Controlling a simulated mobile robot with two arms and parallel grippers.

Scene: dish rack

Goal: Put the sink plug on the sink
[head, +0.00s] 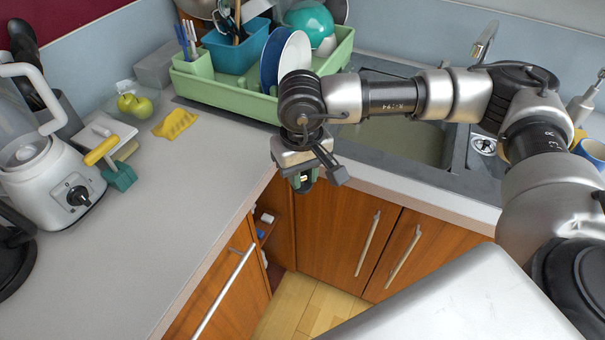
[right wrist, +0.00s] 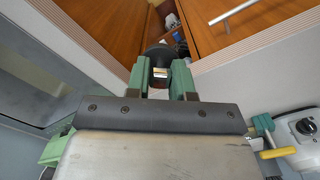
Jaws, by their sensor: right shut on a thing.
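My right gripper (head: 304,184) hangs in front of the counter's inner corner, over the open space before the cabinet doors. It also shows in the right wrist view (right wrist: 161,82), with green fingers shut on a small dark round thing with a shiny metal part, which looks like the sink plug (right wrist: 160,57). The fingers hide most of the plug in the head view. The sink (head: 400,142) lies behind and right of the gripper, partly covered by my right arm. A round drain (head: 483,145) shows at its right side. My left gripper is not in view.
A green dish rack (head: 228,92) with plates and a blue tub (head: 236,52) stands left of the sink. A faucet (head: 485,42) rises behind it. A blender (head: 45,150), yellow cloth (head: 175,123) and apples (head: 135,104) are on the left counter, whose front part is clear.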

